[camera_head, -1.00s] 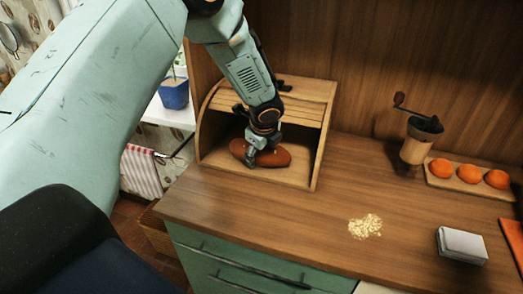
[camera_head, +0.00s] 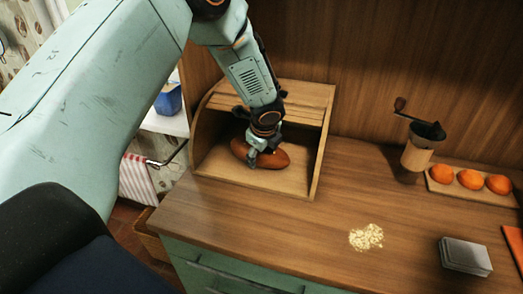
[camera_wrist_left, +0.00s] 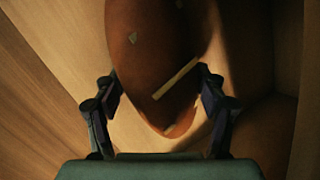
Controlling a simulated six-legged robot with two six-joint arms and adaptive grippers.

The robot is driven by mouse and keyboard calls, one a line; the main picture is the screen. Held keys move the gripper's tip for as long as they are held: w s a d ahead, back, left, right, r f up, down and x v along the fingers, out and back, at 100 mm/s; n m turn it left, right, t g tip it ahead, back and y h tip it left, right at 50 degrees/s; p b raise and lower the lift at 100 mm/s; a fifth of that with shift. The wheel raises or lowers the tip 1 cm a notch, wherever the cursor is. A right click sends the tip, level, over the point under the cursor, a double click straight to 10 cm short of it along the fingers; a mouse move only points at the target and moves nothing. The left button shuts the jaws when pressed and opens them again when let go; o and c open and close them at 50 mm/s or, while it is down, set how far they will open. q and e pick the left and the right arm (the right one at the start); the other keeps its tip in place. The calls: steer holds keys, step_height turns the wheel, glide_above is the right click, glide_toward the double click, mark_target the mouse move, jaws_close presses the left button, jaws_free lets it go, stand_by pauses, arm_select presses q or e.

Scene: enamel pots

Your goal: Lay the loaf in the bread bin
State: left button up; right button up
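The loaf (camera_head: 273,160), brown and oval, is inside the open wooden bread bin (camera_head: 312,165), low over its floor. I cannot tell whether it rests fully on the floor. My left gripper (camera_head: 263,157) reaches into the bin from above, its fingers at the loaf. In the left wrist view the loaf (camera_wrist_left: 155,50) runs between the two fingers (camera_wrist_left: 158,72), with the fingertips against its sides near its rounded end. Pale marks show on its crust. The loaf's far end is cut off in that view. My right gripper is not in view.
On the counter (camera_head: 240,215) are a coffee grinder (camera_head: 416,155), a board with orange fruits (camera_head: 470,180), a pile of crumbs (camera_head: 366,237) and a grey box (camera_head: 465,256). The bin's side walls and roof stand close around my left gripper. The counter before the bin is clear.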

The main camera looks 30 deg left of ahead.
arm_select(q)
steer(key=o, duration=0.4)
steer(key=shift+o, duration=0.2)
steer(key=shift+s, duration=0.1)
steer(key=v, duration=0.7)
steer(key=shift+w+r, duration=0.1)
steer(key=shift+w, duration=0.3)
steer(key=shift+s+r, duration=0.15)
steer(key=shift+r, duration=0.2)
steer(key=shift+s+d+r, duration=0.2)
steer(key=shift+s+r, duration=0.1)
steer(key=shift+r, duration=0.1)
steer(key=shift+w, duration=0.1)
